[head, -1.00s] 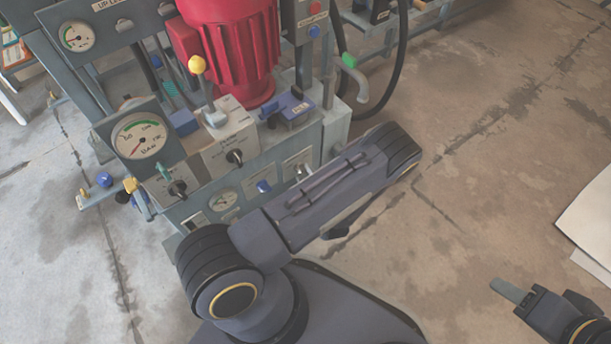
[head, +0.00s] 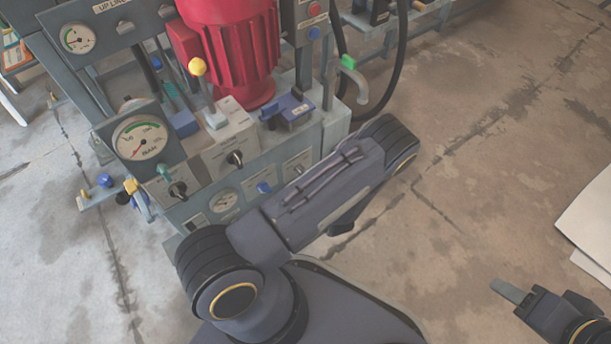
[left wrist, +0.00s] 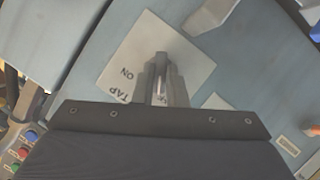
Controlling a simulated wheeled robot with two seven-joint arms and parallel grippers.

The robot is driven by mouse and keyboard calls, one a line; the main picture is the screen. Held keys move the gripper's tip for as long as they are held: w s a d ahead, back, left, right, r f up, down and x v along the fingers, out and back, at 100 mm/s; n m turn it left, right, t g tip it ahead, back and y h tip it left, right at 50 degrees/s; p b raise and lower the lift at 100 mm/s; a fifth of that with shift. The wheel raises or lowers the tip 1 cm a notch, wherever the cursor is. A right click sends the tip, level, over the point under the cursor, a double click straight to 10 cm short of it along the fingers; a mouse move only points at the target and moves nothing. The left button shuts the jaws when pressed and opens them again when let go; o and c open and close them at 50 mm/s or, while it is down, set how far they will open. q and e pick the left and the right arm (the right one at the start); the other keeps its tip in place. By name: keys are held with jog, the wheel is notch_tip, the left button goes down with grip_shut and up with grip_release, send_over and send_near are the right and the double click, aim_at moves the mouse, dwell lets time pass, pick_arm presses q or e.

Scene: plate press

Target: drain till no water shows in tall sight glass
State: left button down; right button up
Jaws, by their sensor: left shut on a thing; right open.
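In the left wrist view my left gripper (left wrist: 160,88) is shut on a small grey tap handle (left wrist: 161,62), over a pale plate (left wrist: 185,70) on which "TAP" and "ON" can be read. The fingers hide much of the handle. In the head view my left forearm crosses in front of the press (head: 240,165), and the left gripper is hidden. My right gripper (head: 508,290) is open and empty at the lower right, above the floor. I cannot make out the tall sight glass or its water level in either view.
The press panel carries a large dial gauge (head: 140,137), a yellow-knobbed lever (head: 197,67), switches and a red motor (head: 232,45). A black hose (head: 402,60) hangs behind a green-tipped grey handle (head: 354,80). White sheets (head: 590,225) lie at the right. The floor between is clear.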

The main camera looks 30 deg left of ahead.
pick_arm(q)
jog(key=shift+w+m+g, duration=0.15)
jog(key=shift+m+g, duration=0.75)
jog(key=shift+m, duration=0.3)
jog(key=shift+w+d+m+g+y, duration=0.1)
jog(key=shift+m+g+y, duration=0.4)
jog(key=shift+m+g, duration=0.55)
jog(key=m+g+y, duration=0.1)
jog(key=m, duration=0.2)
jog(key=shift+w, duration=0.1)
jog(key=shift+w+d+f+m+g+y, duration=0.1)
jog(key=shift+m+g+y, duration=0.65)
jog(key=shift+m, duration=0.7)
jog(key=c, duration=1.5)
grip_release()
jog(key=shift+o, duration=0.2)
